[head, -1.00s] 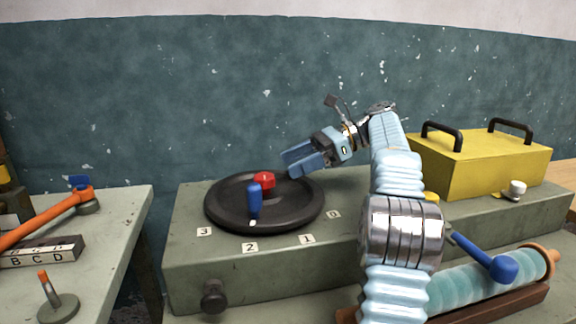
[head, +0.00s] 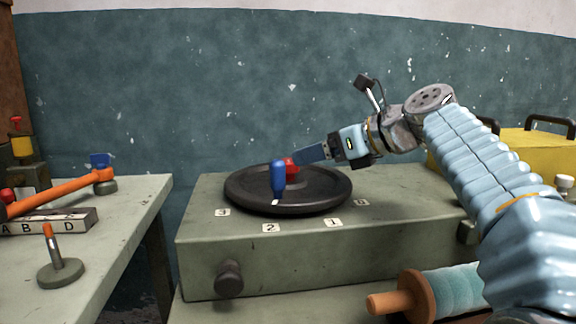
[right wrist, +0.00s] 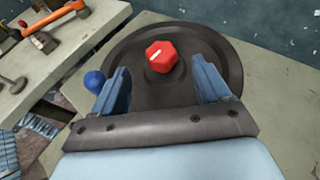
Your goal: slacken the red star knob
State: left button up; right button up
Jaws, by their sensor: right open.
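The red star knob (head: 291,165) sits at the middle of a round black dish-like wheel on a grey-green box. A blue upright handle (head: 278,178) on the wheel partly covers it in the head view. My right gripper (head: 308,155) is low over the wheel, coming from the right, its fingers close to the knob. In the right wrist view the faceted knob (right wrist: 161,57), with a pale mark on its top, shows between the two open blue fingers, around their tips. My left gripper is not in view.
Number tags line the box top (head: 210,245) before the wheel. A dark side knob (head: 229,278) sticks out from its front. A yellow case (head: 520,150) stands at right, partly behind my arm. The left table (head: 120,215) holds an orange-handled tool (head: 60,190) and a small peg stand (head: 60,273).

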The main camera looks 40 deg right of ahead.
aim_at(288, 160)
jog(key=x, duration=0.8)
jog(key=c, duration=0.9)
jog(key=shift+r+p, duration=0.2)
jog(key=shift+p, duration=0.1)
jog(key=shift+c, duration=0.2)
jog(key=n+g+y+p, duration=0.1)
jog(key=n+y+p, duration=0.1)
jog(key=y+p, duration=0.1)
jog(key=n+g+y+p, duration=0.1)
jog(key=n+y+p, duration=0.1)
jog(key=p, duration=0.3)
jog(key=shift+r+n+g+y, duration=0.2)
jog(key=shift+n+g+y, duration=0.15)
jog(key=shift+n, duration=0.35)
jog(key=shift+f+n+g+y+p, duration=0.2)
jog(key=shift+n+g+y+p, duration=0.25)
jog(key=shift+n+y+p, duration=0.15)
jog(key=shift+f+n+g+y, duration=0.1)
jog(key=shift+n+g+y, duration=0.4)
jog(key=shift+n, duration=0.1)
